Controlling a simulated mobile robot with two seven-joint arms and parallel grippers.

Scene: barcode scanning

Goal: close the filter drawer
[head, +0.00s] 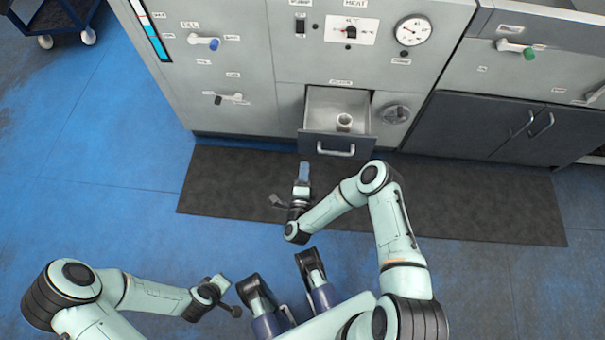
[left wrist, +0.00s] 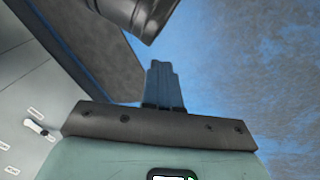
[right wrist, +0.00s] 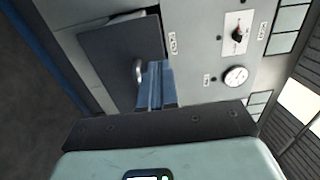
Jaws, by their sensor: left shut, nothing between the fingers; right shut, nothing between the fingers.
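The filter drawer (head: 334,147) is pulled open from the lower middle of the grey machine in the head view. A small metal cylinder (head: 344,121) stands inside it. A bar handle (head: 336,150) is on its dark front. The drawer front also shows in the right wrist view (right wrist: 118,48). My right gripper (head: 304,168) is shut and empty, pointing at the drawer, just in front of its left part. Its closed fingers (right wrist: 156,84) overlap the front near the handle in the right wrist view; contact cannot be told. My left gripper (left wrist: 164,82) is shut and empty, low over the floor, away from the drawer.
A dark mat (head: 460,205) lies along the machine's foot. A round knob (head: 396,114) is right of the drawer. A gauge (head: 413,31) and levers (head: 204,41) are on the panel above. Blue floor is clear at left. A wheeled cart (head: 50,15) stands far left.

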